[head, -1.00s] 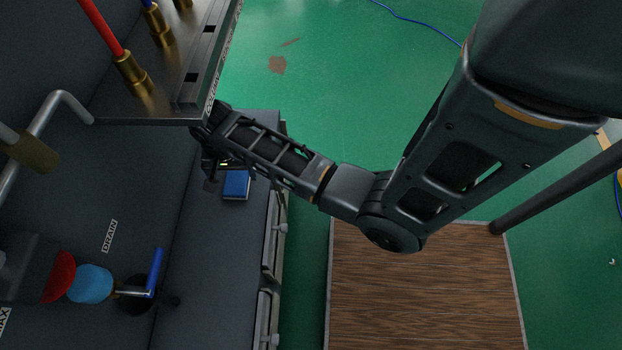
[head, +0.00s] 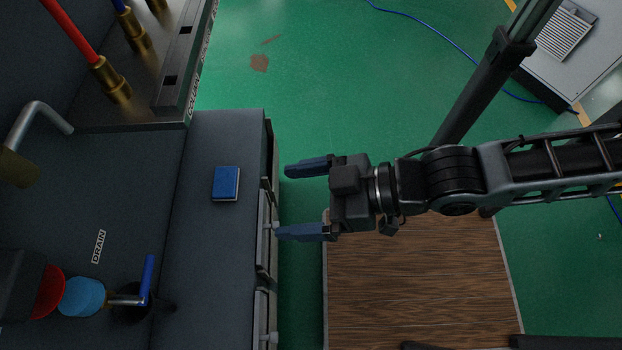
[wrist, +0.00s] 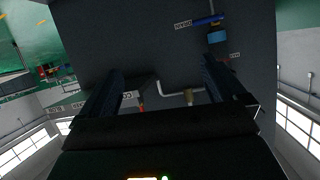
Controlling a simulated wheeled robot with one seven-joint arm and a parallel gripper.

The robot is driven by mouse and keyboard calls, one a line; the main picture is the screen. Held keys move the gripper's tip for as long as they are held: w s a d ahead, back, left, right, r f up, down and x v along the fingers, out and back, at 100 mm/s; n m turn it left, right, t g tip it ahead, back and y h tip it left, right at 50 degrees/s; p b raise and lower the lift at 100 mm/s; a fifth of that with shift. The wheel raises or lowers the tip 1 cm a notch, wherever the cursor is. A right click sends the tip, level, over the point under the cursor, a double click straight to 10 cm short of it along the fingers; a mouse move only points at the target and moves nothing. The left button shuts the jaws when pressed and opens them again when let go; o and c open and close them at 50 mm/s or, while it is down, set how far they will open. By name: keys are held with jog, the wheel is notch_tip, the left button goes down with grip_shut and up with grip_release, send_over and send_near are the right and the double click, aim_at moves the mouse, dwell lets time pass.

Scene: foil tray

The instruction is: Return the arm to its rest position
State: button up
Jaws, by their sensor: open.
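My gripper (head: 305,199) is in the middle of the head view, open and empty, with its two blue-grey fingers pointing left toward the dark machine. It is to the right of the machine's ledge (head: 222,250), over the gap and green floor. My arm reaches in from the right edge of the head view. In the wrist view the two fingers of my gripper (wrist: 160,90) stand wide apart with nothing between them, and the machine's dark face (wrist: 165,40) is beyond.
A blue block (head: 226,183) lies on the ledge. A blue-handled valve (head: 148,280) and brass fittings (head: 115,85) with a red hose are on the machine. A wood-topped surface (head: 420,290) lies below my arm.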

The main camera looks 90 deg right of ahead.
notch_tip(320, 180, up, 6)
jog(key=s+n+t, duration=0.1)
jog(key=shift+s+a, duration=0.35)
jog(key=shift+a, duration=0.05)
dwell(0.8)
